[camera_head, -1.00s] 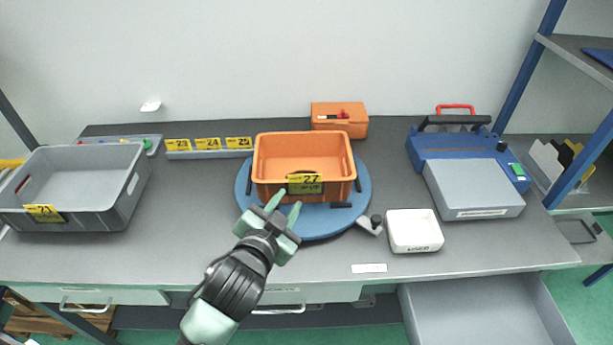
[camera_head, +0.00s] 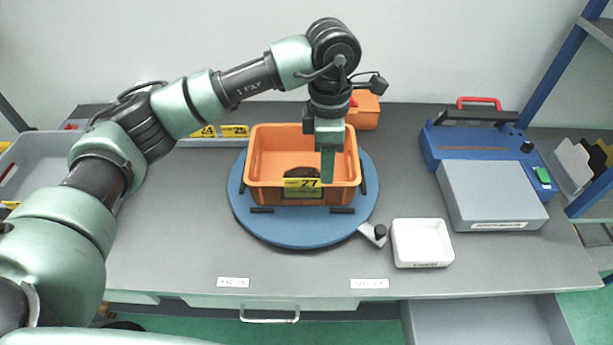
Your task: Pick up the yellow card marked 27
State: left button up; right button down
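The yellow card marked 27 (camera_head: 301,183) is on the front wall of an orange bin (camera_head: 265,195). The bin stands on a round blue turntable (camera_head: 290,232) in the middle of the bench. My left arm reaches over from the left, and its gripper (camera_head: 327,182) points down at the bin's front wall. Its green fingers are seen edge-on beside the card's right end. Whether they touch the card or bin, and how wide they are apart, I cannot tell. A dark shape lies just above the card. My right gripper is not in view.
A white tray (camera_head: 421,243) stands right of the turntable, beside a small clamp lever (camera_head: 374,235). A blue and grey device (camera_head: 490,195) is farther right. A grey crate (camera_head: 30,160) at left is partly hidden by my arm. An open drawer (camera_head: 480,320) is below.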

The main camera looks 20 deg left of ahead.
pick_arm(q)
jog(key=r+y, duration=0.2)
send_over(304, 179)
notch_tip(304, 179, down, 3)
jog(key=shift+r+n+p, duration=0.2)
jog(key=shift+n+p, duration=0.1)
jog(key=shift+p, duration=0.5)
notch_tip(304, 179, down, 5)
jog(key=p, duration=0.2)
jog(key=shift+w+r+p, duration=0.1)
jog(key=shift+r+p, duration=0.1)
jog(key=shift+p, duration=0.2)
jog(key=shift+f, duration=0.3)
jog(key=shift+f+b, duration=0.25)
jog(key=shift+b, duration=0.35)
